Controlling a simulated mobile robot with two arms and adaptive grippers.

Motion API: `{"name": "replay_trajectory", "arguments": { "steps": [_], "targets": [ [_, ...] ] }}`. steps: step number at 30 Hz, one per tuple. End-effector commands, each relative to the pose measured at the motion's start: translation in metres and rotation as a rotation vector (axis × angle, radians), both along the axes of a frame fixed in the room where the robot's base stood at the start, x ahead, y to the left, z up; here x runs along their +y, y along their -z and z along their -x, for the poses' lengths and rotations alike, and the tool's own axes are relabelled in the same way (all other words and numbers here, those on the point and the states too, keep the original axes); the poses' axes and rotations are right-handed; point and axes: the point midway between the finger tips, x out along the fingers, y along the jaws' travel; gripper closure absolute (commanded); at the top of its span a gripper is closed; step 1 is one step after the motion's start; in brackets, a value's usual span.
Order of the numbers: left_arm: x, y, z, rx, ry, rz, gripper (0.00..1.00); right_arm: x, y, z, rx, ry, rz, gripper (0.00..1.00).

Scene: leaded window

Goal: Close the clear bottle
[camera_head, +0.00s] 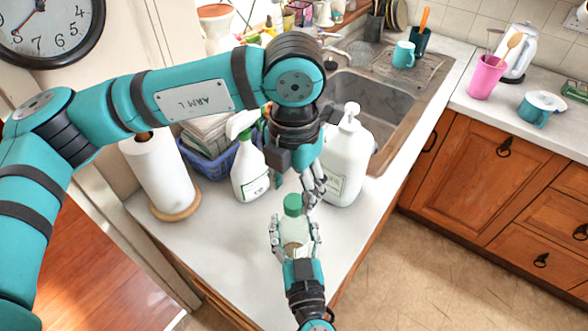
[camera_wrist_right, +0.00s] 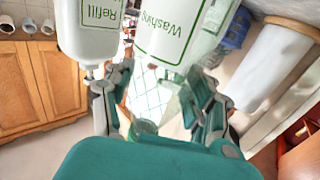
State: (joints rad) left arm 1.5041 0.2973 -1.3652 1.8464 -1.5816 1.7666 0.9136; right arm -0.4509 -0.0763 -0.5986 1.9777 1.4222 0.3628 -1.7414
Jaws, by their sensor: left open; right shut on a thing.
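The clear bottle (camera_head: 294,231) stands upright near the front edge of the white counter, with a green cap (camera_head: 293,204) at its top. I cannot tell whether the cap is screwed tight. My right gripper (camera_head: 295,241) comes from the front and is shut around the bottle's body, hiding part of it. In the right wrist view the fingers (camera_wrist_right: 158,108) stand either side of the see-through bottle. My left gripper (camera_head: 300,188) reaches down from above and is open. Its fingers are just above and to the right of the cap; contact is unclear.
A white pump bottle (camera_head: 346,162) stands close behind right, and a white spray bottle (camera_head: 249,172) behind left. A paper towel roll (camera_head: 163,176) and a blue basket (camera_head: 212,165) are farther left. The sink (camera_head: 372,108) is behind. The front-left counter is clear.

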Motion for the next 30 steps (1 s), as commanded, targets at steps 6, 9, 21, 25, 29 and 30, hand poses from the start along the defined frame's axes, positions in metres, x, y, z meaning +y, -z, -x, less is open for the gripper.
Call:
{"name": "replay_trajectory", "arguments": {
  "steps": [6, 9, 21, 25, 29, 30],
  "targets": [
    [0.000, 0.027, 0.000, 0.001, 0.000, 0.000, 0.44, 0.000, 0.000, 0.000, 0.000, 0.000, 0.000, 1.00],
    [0.000, 0.032, 0.000, 0.001, 0.000, 0.001, 0.44, 0.000, 0.000, 0.000, 0.000, 0.000, 0.000, 1.00],
    [0.000, 0.034, 0.000, -0.001, 0.000, 0.001, 0.56, 0.000, 0.000, 0.000, 0.000, 0.000, 0.000, 1.00],
    [0.000, 0.034, 0.000, -0.001, 0.000, 0.001, 0.73, 0.000, 0.000, 0.000, 0.000, 0.000, 0.000, 1.00],
    [0.000, 0.034, 0.000, -0.001, 0.000, 0.001, 0.90, 0.000, 0.000, 0.000, 0.000, 0.000, 0.000, 1.00],
    [0.000, 0.034, 0.000, -0.001, 0.000, 0.001, 0.95, 0.000, 0.000, 0.000, 0.000, 0.000, 0.000, 1.00]
  ]
}}
